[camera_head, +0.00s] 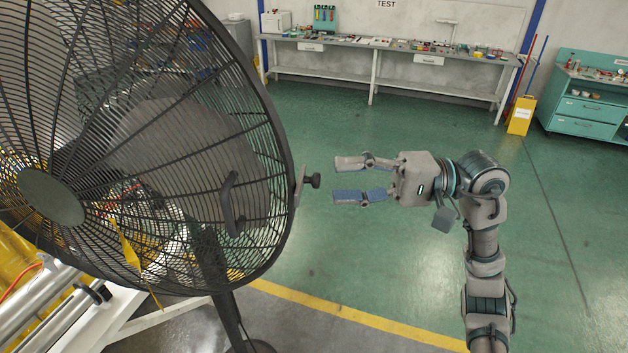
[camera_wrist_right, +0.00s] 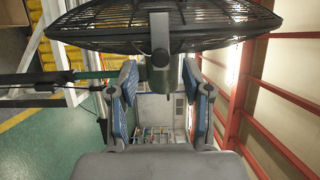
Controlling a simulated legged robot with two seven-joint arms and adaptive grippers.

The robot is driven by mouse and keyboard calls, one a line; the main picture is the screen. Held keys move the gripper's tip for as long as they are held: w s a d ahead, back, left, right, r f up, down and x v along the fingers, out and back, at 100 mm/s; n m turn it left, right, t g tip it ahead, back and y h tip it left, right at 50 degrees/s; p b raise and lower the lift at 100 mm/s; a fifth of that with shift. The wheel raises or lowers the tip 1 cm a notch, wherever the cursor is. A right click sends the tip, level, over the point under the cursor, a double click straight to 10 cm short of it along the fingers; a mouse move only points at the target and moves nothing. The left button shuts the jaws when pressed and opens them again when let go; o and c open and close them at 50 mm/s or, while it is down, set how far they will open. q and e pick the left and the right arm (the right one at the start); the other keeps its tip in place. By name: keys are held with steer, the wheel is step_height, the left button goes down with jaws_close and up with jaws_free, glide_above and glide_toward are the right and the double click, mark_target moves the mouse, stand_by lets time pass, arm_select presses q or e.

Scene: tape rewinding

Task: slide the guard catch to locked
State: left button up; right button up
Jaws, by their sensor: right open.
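The fan's round black wire guard (camera_head: 288,120) fills the left of the head view. The guard catch (camera_head: 299,186), a small grey plate with a black knob (camera_head: 314,181), sits on the guard's right rim. My right gripper (camera_head: 338,180) is open and empty, its two fingers pointing left at the knob with a small gap between. In the right wrist view, the grey catch plate (camera_wrist_right: 160,32) stands upright at the rim, centred beyond the open fingers of the right gripper (camera_wrist_right: 160,78). The catch's exact slide position is hard to tell. My left gripper is out of view.
The fan stand (camera_head: 227,318) rises from the floor below the guard. A black handle (camera_head: 228,203) shows behind the wires. A workbench (camera_head: 390,50) stands at the back wall, with a yellow bin (camera_head: 521,115) to its right. The green floor around my right arm is clear.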

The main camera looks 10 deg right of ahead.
steer(key=shift+s+d, duration=0.25)
steer(key=shift+d, duration=0.65)
steer(key=shift+s+d, duration=0.2)
steer(key=shift+d, duration=0.65)
steer(key=shift+s+d, duration=0.25)
steer(key=shift+d, duration=0.65)
